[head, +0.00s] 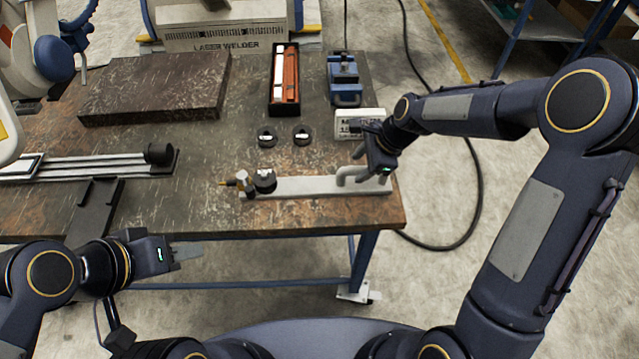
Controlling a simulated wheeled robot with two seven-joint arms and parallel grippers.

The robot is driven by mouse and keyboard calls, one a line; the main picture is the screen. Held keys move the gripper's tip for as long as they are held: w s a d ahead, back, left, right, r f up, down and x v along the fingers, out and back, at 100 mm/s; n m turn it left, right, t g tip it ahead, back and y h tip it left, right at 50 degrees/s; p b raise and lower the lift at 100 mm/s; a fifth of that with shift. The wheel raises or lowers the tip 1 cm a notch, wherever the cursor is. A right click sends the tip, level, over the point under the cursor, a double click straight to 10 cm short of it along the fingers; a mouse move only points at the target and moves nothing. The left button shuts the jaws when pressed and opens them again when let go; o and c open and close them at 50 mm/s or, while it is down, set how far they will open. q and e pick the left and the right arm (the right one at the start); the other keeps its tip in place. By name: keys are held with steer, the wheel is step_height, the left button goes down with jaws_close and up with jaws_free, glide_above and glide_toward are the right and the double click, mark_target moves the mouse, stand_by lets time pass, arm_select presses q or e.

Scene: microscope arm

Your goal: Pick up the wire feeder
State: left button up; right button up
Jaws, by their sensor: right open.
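A long pale grey bar tool, which looks like the wire feeder (310,186), lies near the table's front edge. It has a brass tip and black knob at its left end and a raised loop handle at its right end. My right gripper (376,170) is open at the handle end, pointing down. It partly covers that end, and I cannot tell whether it touches the handle. My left gripper (188,254) is in front of the table edge, away from the tool. Its fingers are too small to tell whether they are open.
On the table (250,216) are a dark slab (155,86), a tray with orange contents (285,80), a blue vise (344,80), a white labelled box (362,120), two small black round parts (267,137) and a rail fixture (90,167). A laser welder (230,35) stands behind.

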mark_target(355, 168)
steer(key=x, duration=0.3)
steer(key=p+x, duration=0.1)
steer(key=x, duration=0.1)
steer(key=shift+w+d+f, duration=0.1)
steer(key=shift+w+d, duration=0.1)
steer(key=shift+w, duration=0.15)
steer(key=shift+c, duration=0.5)
jaws_close()
